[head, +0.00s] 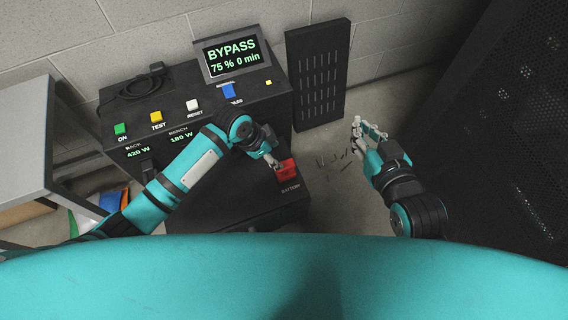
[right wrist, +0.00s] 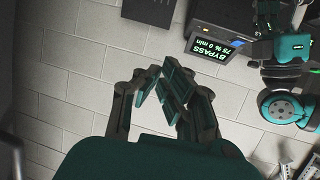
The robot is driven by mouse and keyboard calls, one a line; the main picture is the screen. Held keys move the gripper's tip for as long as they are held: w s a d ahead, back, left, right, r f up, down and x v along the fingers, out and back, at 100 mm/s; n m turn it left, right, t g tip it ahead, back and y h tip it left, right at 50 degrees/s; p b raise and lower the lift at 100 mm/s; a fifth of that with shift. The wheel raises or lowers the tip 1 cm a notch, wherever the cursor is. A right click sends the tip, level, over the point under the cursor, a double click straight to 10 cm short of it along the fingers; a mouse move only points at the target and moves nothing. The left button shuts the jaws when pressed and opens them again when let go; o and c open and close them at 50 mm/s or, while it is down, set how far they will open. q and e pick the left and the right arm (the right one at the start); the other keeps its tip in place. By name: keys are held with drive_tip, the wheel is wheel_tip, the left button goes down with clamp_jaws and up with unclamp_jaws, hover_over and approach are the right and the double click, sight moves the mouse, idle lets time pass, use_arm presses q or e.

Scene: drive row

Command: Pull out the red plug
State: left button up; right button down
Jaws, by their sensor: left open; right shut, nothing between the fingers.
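The red plug (head: 287,168) sits on the dark front top of the black cabinet (head: 240,205), above a label reading "BATTERY". My left gripper (head: 276,163) is open with its fingertips right at the upper left side of the red plug. I cannot tell whether the fingers touch it or stand around it; the gripper hides part of that side. My right gripper (head: 362,130) is shut and empty, out to the right of the cabinet over the floor. Its closed fingers also show in the right wrist view (right wrist: 165,88), pointing toward the block wall.
A display (head: 232,57) reads "BYPASS 75 % 0 min". Green, yellow, white and blue switches line the panel, with a coiled black cable (head: 143,84) behind. A slotted black panel (head: 318,75) stands right of the cabinet; a perforated dark rack (head: 500,130) is at far right. Small loose pieces lie on the floor.

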sight(285, 164)
use_arm(q)
drive_tip(key=b+x, duration=0.1)
drive_tip(key=x, duration=0.3)
drive_tip(key=shift+f+b, duration=0.1)
drive_tip(key=shift+b, duration=0.25)
drive_tip(key=b+x, duration=0.1)
drive_tip(key=x, duration=0.3)
drive_tip(key=shift+d+b, duration=0.1)
drive_tip(key=shift+b, duration=0.3)
drive_tip(key=shift+f, duration=0.15)
use_arm(e)
wheel_tip(285, 164, up, 16)
drive_tip(key=s+a+t+y, duration=0.1)
drive_tip(key=a+t+y, duration=0.1)
drive_tip(key=t, duration=0.8)
drive_tip(key=shift+f+y, duration=0.2)
drive_tip(key=shift+y, duration=0.5)
use_arm(q)
clamp_jaws()
